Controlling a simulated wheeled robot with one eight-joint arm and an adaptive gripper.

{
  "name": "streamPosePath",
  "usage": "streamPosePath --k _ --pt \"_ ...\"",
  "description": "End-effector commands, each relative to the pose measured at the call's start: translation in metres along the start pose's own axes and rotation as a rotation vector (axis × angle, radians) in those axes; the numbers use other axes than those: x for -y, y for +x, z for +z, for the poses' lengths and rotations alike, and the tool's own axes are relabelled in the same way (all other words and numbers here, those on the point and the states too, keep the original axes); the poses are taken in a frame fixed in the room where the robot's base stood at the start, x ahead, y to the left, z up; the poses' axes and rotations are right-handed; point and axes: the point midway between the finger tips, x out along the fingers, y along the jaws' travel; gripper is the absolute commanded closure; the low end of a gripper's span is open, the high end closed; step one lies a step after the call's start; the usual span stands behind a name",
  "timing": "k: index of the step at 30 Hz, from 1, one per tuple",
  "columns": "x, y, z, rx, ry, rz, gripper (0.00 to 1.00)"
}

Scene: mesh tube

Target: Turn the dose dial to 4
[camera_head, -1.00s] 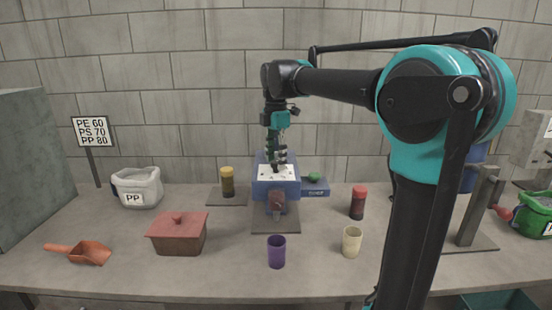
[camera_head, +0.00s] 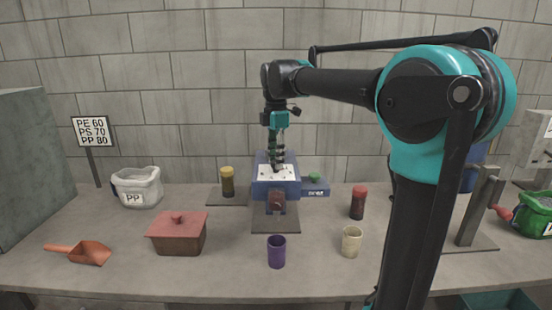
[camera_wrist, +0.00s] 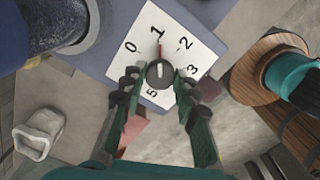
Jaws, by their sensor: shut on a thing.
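The dose dial (camera_wrist: 159,73) is a dark round knob on a white number plate (camera_wrist: 196,43), with a pale mark on its face. A thin red line above the knob points toward the 1. The digits 0, 1, 2, 3 and 5 show; the 4 is not visible, and my right finger covers part of the plate. My gripper (camera_wrist: 160,80) has a finger on each side of the knob and is shut on it. In the head view my gripper (camera_head: 277,166) reaches down onto the plate on the blue dosing machine (camera_head: 262,190).
A green button (camera_head: 314,177) sits right of the machine. A purple cup (camera_head: 276,252), a cream cup (camera_head: 351,241), a red-capped jar (camera_head: 358,203), a yellow-capped jar (camera_head: 227,183) and a lidded brown box (camera_head: 177,234) stand around it.

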Motion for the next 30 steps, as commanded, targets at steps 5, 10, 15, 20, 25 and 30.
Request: streamPosePath --k 5,10,15,20,25,30 --pt "-0.0002 -0.0002 0.0001 0.0 0.113 0.0 0.99" --pt "-0.0003 -0.0002 0.0001 0.0 0.265 0.001 0.99" --pt "-0.0003 -0.0003 0.0001 0.0 0.427 0.001 0.99" --pt "-0.0004 -0.0003 0.0002 0.0 0.58 0.001 0.99" --pt "-0.0004 -0.0003 0.0002 0.0 0.741 0.001 0.99" --pt "-0.0005 -0.0004 0.0002 0.0 0.902 0.001 0.99"
